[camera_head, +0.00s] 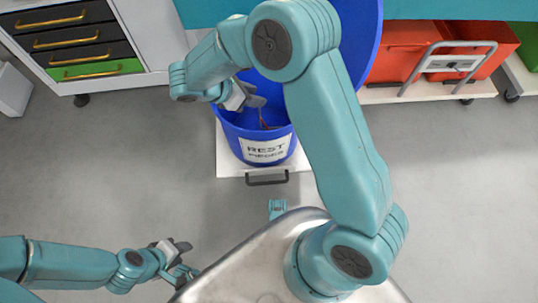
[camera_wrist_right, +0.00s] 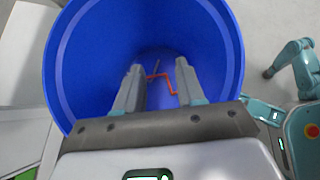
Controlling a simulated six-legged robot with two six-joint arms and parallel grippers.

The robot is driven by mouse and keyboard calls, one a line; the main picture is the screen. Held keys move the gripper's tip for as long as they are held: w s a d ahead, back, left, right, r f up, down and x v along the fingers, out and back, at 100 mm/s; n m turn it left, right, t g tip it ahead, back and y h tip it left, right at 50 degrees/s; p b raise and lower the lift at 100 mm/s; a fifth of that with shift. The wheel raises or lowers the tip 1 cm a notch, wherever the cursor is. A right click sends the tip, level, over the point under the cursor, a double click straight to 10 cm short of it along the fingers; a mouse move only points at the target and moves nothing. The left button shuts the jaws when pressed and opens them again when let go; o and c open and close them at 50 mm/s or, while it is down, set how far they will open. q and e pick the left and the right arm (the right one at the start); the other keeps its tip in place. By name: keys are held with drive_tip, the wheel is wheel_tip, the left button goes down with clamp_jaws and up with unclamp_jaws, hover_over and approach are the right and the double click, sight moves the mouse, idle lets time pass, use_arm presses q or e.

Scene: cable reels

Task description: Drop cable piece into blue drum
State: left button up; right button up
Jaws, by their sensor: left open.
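The blue drum (camera_head: 231,138) stands open with a white label reading "REST PIECES". In the right wrist view its round wall (camera_wrist_right: 85,60) surrounds my fingers. My right gripper (camera_head: 255,99) is over the drum's opening, pointing into it. In the right wrist view its two fingers (camera_wrist_right: 162,84) are apart. A thin red cable piece (camera_wrist_right: 168,87), bent, shows between and beyond the fingertips, inside the drum's outline. I cannot tell whether it touches a finger or the drum floor. My left gripper (camera_head: 184,260) is open and empty over the floor, away from the drum.
The drum stands on a white base (camera_head: 229,160) with a dark handle. A drawer cabinet (camera_head: 85,50) is at upper left. Red bins (camera_head: 400,50) sit on a white cart at upper right. The grey floor is clear to the right and at left.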

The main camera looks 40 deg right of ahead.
drive_tip(key=p+v, duration=0.5)
drive_tip(key=v, duration=1.1)
drive_tip(key=shift+r+p, duration=0.15)
drive_tip(key=shift+p, duration=0.25)
drive_tip(key=shift+a, duration=0.1)
drive_tip(key=s+a+f+m+t+y, duration=0.1)
drive_tip(key=s+f+m+y, duration=0.6)
drive_tip(key=s+f+m, duration=0.45)
drive_tip(key=s+a+f+m+y, duration=0.1)
drive_tip(key=s+f+m+y, duration=0.65)
drive_tip(key=f, duration=0.65)
wheel_tip(320, 180, up, 25)
drive_tip(key=s+h+p, duration=0.1)
drive_tip(key=p, duration=2.4)
drive_tip(key=shift+a, duration=0.25)
